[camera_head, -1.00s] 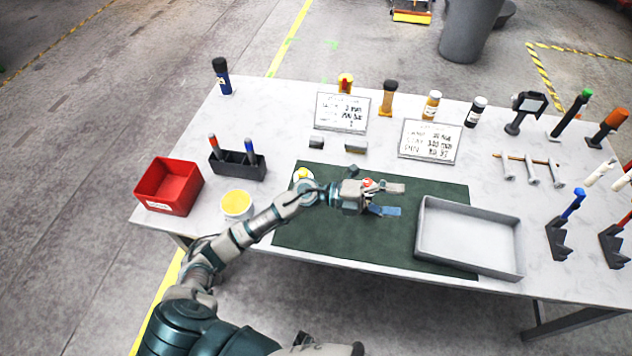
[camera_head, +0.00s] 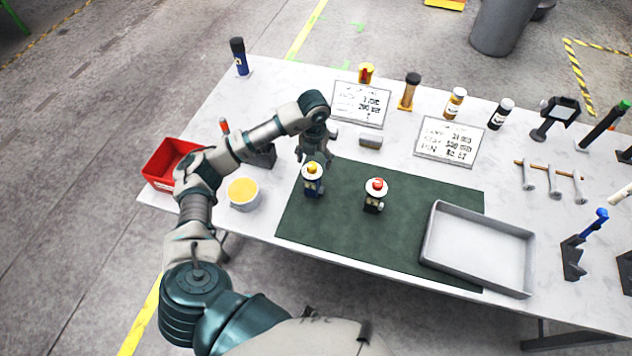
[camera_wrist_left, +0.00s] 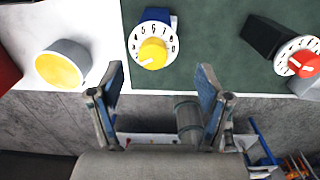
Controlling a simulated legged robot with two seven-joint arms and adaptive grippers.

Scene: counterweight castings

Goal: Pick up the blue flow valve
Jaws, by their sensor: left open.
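The blue flow valve (camera_head: 313,189) stands on the green mat near its left edge. It has a blue body, a white numbered dial and a yellow knob; in the left wrist view its dial (camera_wrist_left: 140,38) lies just beyond and between the fingertips. My left gripper (camera_head: 316,155) is open and empty, just behind and above the valve in the head view. It also shows open in the left wrist view (camera_wrist_left: 161,76). A second valve (camera_head: 374,203), dark with a white dial and red knob, stands to the right on the mat. My right gripper is not in view.
The green mat (camera_head: 330,230) has free room around both valves. A grey tray (camera_head: 478,285) covers its right end. A pot with a yellow top (camera_head: 242,194) and a red bin (camera_head: 160,165) stand left. Signs (camera_head: 361,104) and small bottles stand behind.

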